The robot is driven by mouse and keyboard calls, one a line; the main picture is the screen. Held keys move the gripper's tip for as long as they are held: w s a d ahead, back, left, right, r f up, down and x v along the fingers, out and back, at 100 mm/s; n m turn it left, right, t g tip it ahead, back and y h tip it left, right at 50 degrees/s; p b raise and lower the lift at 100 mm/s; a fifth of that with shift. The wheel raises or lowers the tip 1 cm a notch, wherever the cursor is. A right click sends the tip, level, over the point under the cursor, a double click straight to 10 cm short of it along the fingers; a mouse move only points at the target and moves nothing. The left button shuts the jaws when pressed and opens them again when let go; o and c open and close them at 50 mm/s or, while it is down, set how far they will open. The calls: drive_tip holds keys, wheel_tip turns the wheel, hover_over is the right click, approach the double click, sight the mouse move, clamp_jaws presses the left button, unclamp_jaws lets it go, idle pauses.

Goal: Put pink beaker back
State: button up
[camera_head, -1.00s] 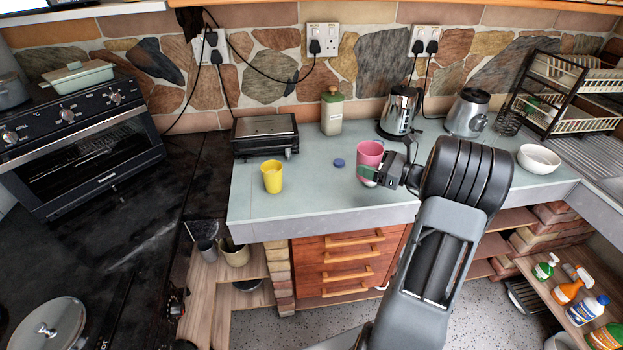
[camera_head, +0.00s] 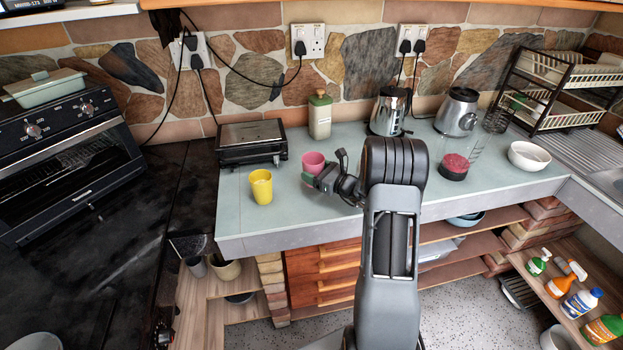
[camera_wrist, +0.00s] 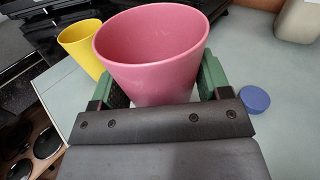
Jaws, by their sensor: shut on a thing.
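The pink beaker (camera_head: 313,161) is upright on or just above the pale green worktop, right of the yellow beaker (camera_head: 261,187). My gripper (camera_head: 312,180) is shut on it from the front right. In the wrist view the pink beaker (camera_wrist: 152,60) sits between the two green fingers, its open rim toward the camera and its inside empty. The yellow beaker (camera_wrist: 80,45) stands to its left there. Whether the pink beaker's base touches the worktop is hidden.
A blue disc (camera_wrist: 254,98) lies on the worktop (camera_head: 280,221). A black grill (camera_head: 252,143) stands behind the yellow beaker. The worktop's front left is clear.

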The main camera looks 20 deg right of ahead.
drive_tip(key=shift+w+a+f, duration=0.3)
drive_tip(key=shift+w+f, duration=0.15)
drive_tip(key=shift+f, duration=0.2)
wheel_tip(320, 180, down, 3)
drive_tip(key=shift+r+p, duration=0.1)
drive_tip(key=shift+p, duration=0.55)
drive_tip(key=shift+f, duration=0.25)
drive_tip(key=shift+f+b, duration=0.15)
drive_tip(key=shift+b, duration=0.2)
drive_tip(key=o, duration=1)
